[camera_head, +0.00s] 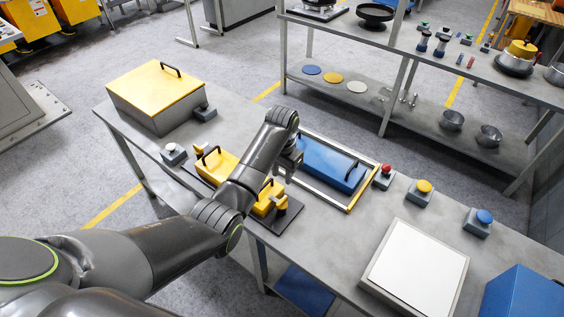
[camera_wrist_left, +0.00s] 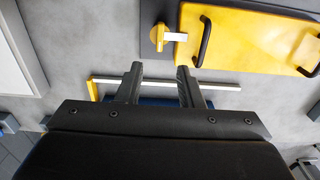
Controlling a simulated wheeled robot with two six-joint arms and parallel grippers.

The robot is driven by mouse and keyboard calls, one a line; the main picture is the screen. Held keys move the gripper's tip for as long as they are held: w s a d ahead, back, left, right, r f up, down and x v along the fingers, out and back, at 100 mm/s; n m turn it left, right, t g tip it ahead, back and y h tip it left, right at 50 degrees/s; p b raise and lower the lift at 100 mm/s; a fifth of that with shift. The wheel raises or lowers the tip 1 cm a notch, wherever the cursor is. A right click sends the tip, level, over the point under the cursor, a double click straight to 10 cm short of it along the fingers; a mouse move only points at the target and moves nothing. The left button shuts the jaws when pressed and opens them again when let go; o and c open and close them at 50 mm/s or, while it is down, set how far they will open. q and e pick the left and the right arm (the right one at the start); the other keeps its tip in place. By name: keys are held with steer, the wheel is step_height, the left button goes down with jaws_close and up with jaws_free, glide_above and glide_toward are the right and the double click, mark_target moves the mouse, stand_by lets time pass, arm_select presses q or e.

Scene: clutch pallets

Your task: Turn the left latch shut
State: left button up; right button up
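A yellow lid (camera_head: 221,170) with black handles lies on a dark plate on the table, partly hidden by my left arm. My left gripper (camera_head: 286,172) hangs above the table between the yellow lid and the blue box. In the wrist view its fingers (camera_wrist_left: 160,85) are apart and empty. My right gripper is out of view.
A blue box (camera_head: 328,164) sits in a pale frame close beside my gripper. Red (camera_head: 386,170), yellow (camera_head: 424,187) and blue (camera_head: 484,217) buttons stand to the right, with a white panel (camera_head: 415,265) in front. A large yellow-lidded box (camera_head: 155,95) stands at the far left.

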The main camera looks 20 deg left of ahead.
arm_select(q)
step_height(320, 180, up, 5)
steer(key=shift+f+b, duration=0.15)
steer(key=shift+b, duration=0.2)
steer(key=shift+f, duration=0.1)
